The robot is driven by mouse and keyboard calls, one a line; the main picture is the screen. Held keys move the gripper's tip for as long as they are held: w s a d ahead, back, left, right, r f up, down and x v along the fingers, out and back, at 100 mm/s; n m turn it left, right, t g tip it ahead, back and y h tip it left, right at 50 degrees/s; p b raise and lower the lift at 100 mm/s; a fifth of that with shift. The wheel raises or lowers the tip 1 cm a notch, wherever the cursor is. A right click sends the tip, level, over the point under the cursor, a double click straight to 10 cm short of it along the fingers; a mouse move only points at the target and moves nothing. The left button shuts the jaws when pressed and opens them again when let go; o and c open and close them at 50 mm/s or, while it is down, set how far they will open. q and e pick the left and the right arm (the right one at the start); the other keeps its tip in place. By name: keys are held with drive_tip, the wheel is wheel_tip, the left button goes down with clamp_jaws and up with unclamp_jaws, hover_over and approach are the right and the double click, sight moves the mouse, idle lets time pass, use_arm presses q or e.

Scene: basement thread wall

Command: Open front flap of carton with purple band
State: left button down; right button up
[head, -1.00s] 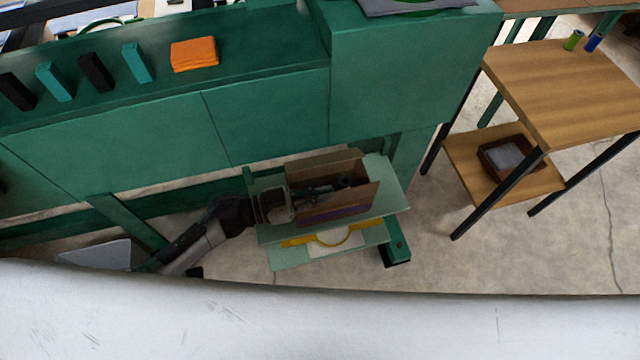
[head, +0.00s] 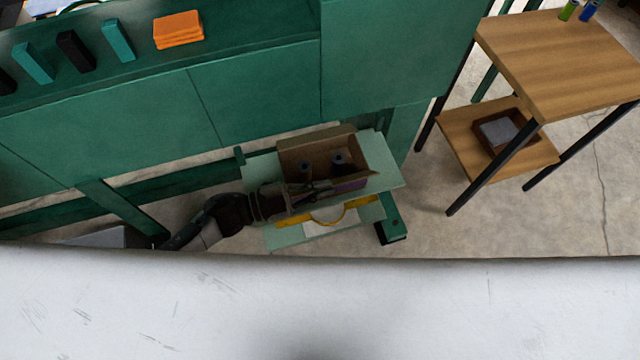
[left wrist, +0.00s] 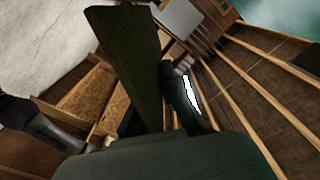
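The open-topped brown carton (head: 318,143) stands on a pale green shelf in the head view. Its purple band (head: 350,186) shows low on the front side. Two dark spool-like things (head: 338,159) are inside it. My left gripper (head: 318,187) lies along the carton's front edge, coming from the left. It covers much of the front side, so the front flap's position and any contact cannot be told. Its fingers are too dark and small to judge the gap. In the left wrist view a large dark finger part (left wrist: 128,65) fills the middle. My right gripper is not in view.
The pale green shelf (head: 388,173) has some bare room right of the carton. A yellow curved piece (head: 345,213) is below the front edge. Green cabinet (head: 265,105) stands close behind. A wooden table (head: 560,60) is at right, with open floor between.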

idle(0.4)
use_arm(q)
drive_tip(key=c, duration=1.4)
unclamp_jaws()
drive_tip(key=shift+o, duration=0.2)
drive_tip(key=v, duration=1.2)
